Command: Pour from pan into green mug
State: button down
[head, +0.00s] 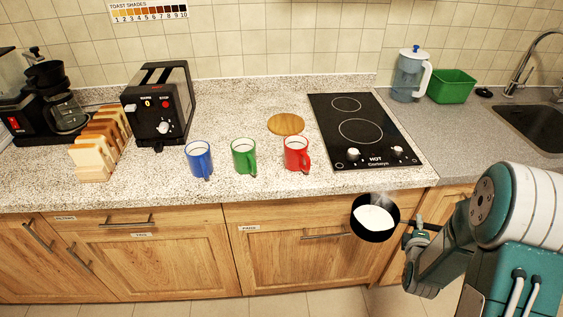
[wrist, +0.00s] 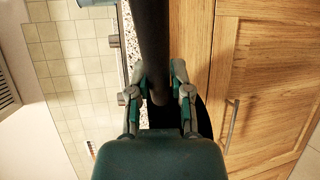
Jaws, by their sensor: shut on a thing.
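A black pan (head: 366,231) with white contents and steam above it hangs in the air in front of the counter, at the right of the drawers. My gripper (head: 414,238) is shut on the pan's handle. The dark handle (wrist: 154,50) also shows in the wrist view, between the fingers of my gripper (wrist: 158,92). The green mug (head: 243,157) stands upright on the counter, between the blue mug (head: 199,160) and the red mug (head: 296,155). The pan is to the right of the green mug and lower in the picture. Whitish contents show in the mugs.
A black cooktop (head: 365,133) lies right of the mugs. A round wooden board (head: 286,124) is behind the red mug. A toaster (head: 160,107), bread slices (head: 98,145) and a coffee maker (head: 50,97) stand left. A pitcher (head: 409,76) and green tub (head: 452,87) stand back right.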

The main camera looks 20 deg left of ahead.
aim_at(244, 149)
jog(key=l+u, duration=0.25)
jog(key=u, duration=0.15)
jog(key=l+u, duration=0.35)
jog(key=i+l+u, duration=0.1)
jog(key=u, duration=0.3)
jog(key=l+u, duration=0.2)
jog(key=u, duration=0.15)
jog(key=i+l+u, duration=0.1)
jog(key=u, duration=0.3)
